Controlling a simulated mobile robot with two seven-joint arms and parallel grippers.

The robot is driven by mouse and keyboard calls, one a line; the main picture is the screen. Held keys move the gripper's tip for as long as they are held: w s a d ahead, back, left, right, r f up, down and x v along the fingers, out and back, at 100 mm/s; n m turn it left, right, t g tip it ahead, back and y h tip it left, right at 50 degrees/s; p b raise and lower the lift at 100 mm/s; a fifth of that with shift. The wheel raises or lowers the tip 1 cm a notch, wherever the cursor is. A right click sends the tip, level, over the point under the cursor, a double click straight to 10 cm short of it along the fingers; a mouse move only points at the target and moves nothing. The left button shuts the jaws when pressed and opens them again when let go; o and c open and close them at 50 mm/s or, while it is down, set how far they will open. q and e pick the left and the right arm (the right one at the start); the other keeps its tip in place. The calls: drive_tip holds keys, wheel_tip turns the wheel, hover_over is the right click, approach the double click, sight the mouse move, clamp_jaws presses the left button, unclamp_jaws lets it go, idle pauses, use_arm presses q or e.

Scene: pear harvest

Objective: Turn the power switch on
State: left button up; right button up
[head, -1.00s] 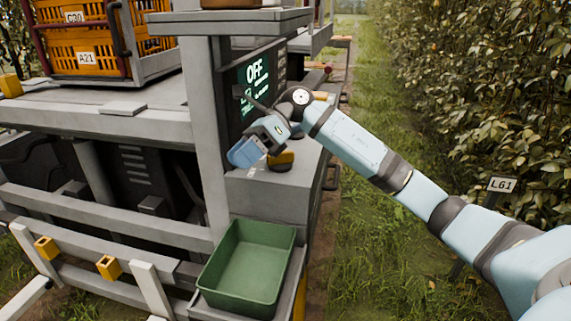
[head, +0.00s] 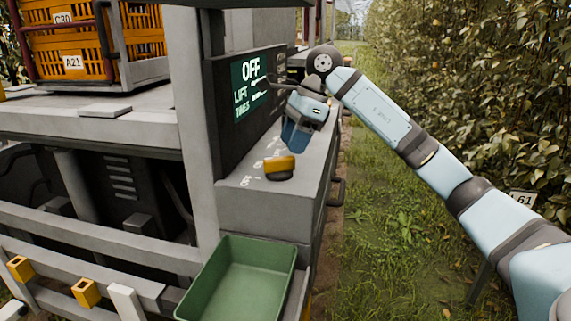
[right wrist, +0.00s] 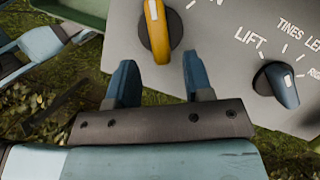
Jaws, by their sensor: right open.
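The power switch is a yellow knob (head: 281,168) on a dark base, on the grey machine's control ledge. The screen (head: 250,92) behind it reads OFF. My right gripper (head: 295,138) is open and empty, just beyond the knob in the head view, its blue fingers pointing down. In the right wrist view the knob (right wrist: 158,30) lies ahead of the gap between the two fingertips (right wrist: 157,72), apart from both. It carries a white line, and part of a label ending in N shows beside it. My left gripper is not in view.
A dark blue knob (right wrist: 277,84) marked LIFT and TINES sits to the right on the panel in the right wrist view. A green tray (head: 240,285) stands below the ledge. Orange crates (head: 70,50) are at upper left. Grass and a hedge (head: 480,90) line the right.

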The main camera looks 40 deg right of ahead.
sight(286, 157)
drive_tip(key=x, duration=0.4)
drive_tip(key=shift+a+f+b, duration=0.1)
drive_tip(key=shift+f+b, duration=0.15)
drive_tip(key=shift+b, duration=0.1)
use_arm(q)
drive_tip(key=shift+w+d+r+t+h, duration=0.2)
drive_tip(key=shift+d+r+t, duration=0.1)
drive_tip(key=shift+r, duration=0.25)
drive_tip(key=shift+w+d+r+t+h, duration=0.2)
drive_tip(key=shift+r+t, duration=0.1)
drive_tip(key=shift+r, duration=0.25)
use_arm(e)
drive_tip(key=shift+f, duration=0.1)
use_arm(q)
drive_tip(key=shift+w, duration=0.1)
use_arm(e)
clamp_jaws()
